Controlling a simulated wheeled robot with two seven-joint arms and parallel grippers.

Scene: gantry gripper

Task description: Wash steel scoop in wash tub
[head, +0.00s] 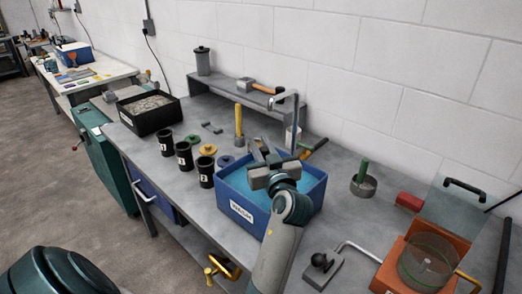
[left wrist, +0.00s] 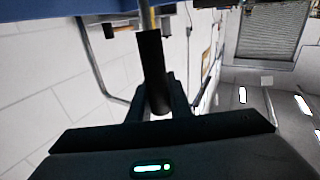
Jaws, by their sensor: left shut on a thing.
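The blue wash tub (head: 236,209), labelled WASH, stands on the grey bench and holds light blue water. My left gripper (head: 262,160) is over the tub in the head view. In the left wrist view the left gripper (left wrist: 160,105) is shut on a dark cylindrical handle (left wrist: 152,60). I take this to be the steel scoop's handle; its metal head cannot be made out. The tub's blue wall (left wrist: 50,12) appears at the top of the wrist view. My right gripper is not in view.
Black cups (head: 185,155) stand left of the tub, with a black box (head: 150,118) beyond. A round metal cup with a green handle (head: 362,182) and an orange device (head: 395,265) stand to the right.

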